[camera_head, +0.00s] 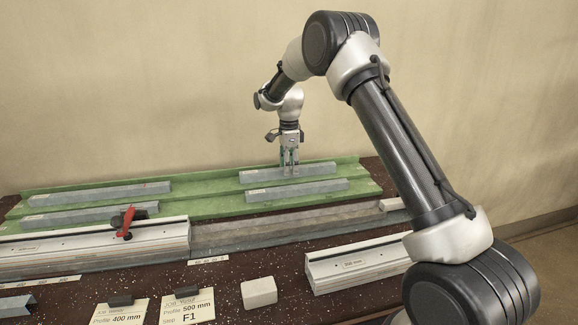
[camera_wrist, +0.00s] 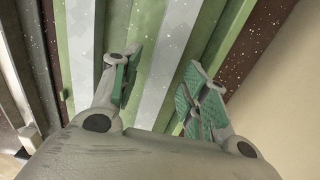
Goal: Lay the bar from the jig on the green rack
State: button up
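The green rack (camera_head: 210,189) lies at the back of the bench and carries several grey bars. My gripper (camera_head: 290,173) points down at the rear right bar (camera_head: 319,169), which lies on the rack. In the wrist view, my gripper (camera_wrist: 158,88) is open, with a pale bar (camera_wrist: 168,55) running between its fingers; a gap shows at the left finger. Another bar (camera_wrist: 80,45) lies parallel to the left. The jig (camera_head: 160,245) with a red clamp handle (camera_head: 125,222) stands at the front left of the rack. I cannot tell whether a bar sits in it.
A long grey rail (camera_head: 300,222) runs right from the jig, with a small pale block (camera_head: 391,204) at its end. A second aluminium fixture (camera_head: 355,262), a white block (camera_head: 259,292) and label cards (camera_head: 188,307) stand in front. The wall is close behind the rack.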

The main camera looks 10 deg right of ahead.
jog(key=shift+r, duration=0.1)
notch_tip(320, 180, up, 12)
jog(key=shift+r, duration=0.15)
dwell(0.3)
jog(key=s+d+r+n+t, duration=0.1)
jog(key=s+d+r+n, duration=0.2)
jog(key=s+r, duration=0.3)
jog(key=s+d+r+n, duration=0.3)
jog(key=s+d, duration=0.1)
jog(key=s, duration=0.5)
jog(key=s+d+r+n+t, duration=0.1)
jog(key=s+d+r+n, duration=0.2)
jog(key=s+r, duration=0.3)
jog(key=s+d+f+n, duration=0.1)
jog(key=s+f+n, duration=0.1)
jog(key=s, duration=0.6)
jog(key=s+d+f+n+t, duration=0.1)
jog(key=s+d+f+n, duration=0.1)
jog(key=s, duration=0.6)
jog(key=s+d+f+n+t, duration=0.1)
jog(key=s+d+f+n, duration=0.1)
jog(key=s+n, duration=0.3)
jog(key=s+f, duration=0.1)
jog(key=s, duration=0.3)
jog(key=shift+f, duration=0.4)
